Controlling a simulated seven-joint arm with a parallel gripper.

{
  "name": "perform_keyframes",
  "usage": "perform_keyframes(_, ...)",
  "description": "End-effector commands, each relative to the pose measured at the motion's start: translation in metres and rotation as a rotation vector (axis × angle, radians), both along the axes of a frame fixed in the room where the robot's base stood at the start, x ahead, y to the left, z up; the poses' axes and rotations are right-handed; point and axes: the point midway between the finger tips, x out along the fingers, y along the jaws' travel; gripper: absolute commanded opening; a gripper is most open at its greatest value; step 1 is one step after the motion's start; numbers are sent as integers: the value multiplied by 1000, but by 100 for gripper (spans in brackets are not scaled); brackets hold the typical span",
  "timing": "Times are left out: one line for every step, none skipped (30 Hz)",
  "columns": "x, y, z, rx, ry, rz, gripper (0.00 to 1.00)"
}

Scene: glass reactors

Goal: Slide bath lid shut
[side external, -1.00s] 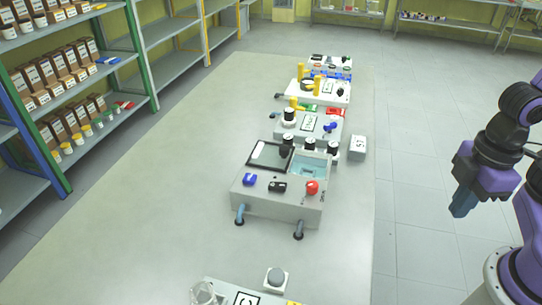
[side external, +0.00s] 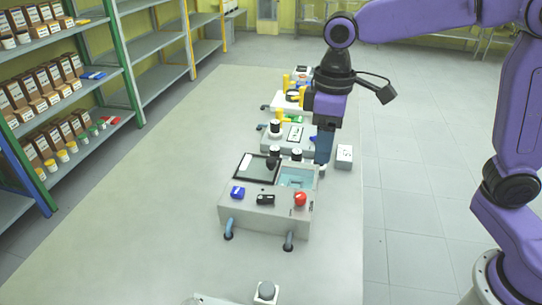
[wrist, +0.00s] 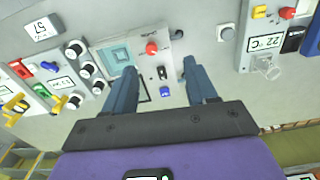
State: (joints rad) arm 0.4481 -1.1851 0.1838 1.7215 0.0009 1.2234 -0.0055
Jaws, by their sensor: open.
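The bath is a pale grey box (side external: 264,221) on the bench in the side external view. The right part of the bath is uncovered and shows blue water (side external: 297,178). The water also shows in the wrist view (wrist: 114,58), where the lid is mostly hidden by a finger. My gripper (side external: 322,162) points down by the bath's far right corner, above the bench. In the wrist view my gripper (wrist: 159,65) is open, with nothing between its fingers.
A red knob (side external: 300,199), a blue control (side external: 238,192) and a black switch (side external: 265,200) sit on the bath's front. More devices with black knobs stand close behind. A small white box (side external: 344,155) stands right of my gripper. The bench left of the bath is clear.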

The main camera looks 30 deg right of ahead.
Motion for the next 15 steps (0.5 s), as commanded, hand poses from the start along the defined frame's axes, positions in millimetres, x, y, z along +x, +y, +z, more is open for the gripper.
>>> perform_keyframes(21, 6, 2, -2, 1, -31, 57)
perform_keyframes(32, 9, 4, -2, 1, -50, 57)
perform_keyframes(46, 11, 5, -3, 3, -73, 57)
perform_keyframes(57, 13, 7, -3, 3, -91, 57)
perform_keyframes(68, 14, 8, -3, 4, -108, 57)
perform_keyframes(81, 16, 9, -5, 5, -131, 57)
perform_keyframes(92, 16, 9, -5, 5, -150, 57)
perform_keyframes(102, 16, 10, -5, 6, -167, 57)
perform_keyframes(115, 16, 10, -6, 7, -191, 57)
perform_keyframes(124, 16, 11, -6, 8, -207, 57)
perform_keyframes(133, 15, 11, -6, 8, -224, 57)
perform_keyframes(144, 13, 11, -7, 10, -246, 57)
perform_keyframes(152, 12, 11, -7, 10, -261, 57)
perform_keyframes(159, 11, 11, -7, 10, -274, 57)
perform_keyframes(167, 9, 11, -8, 10, -292, 57)
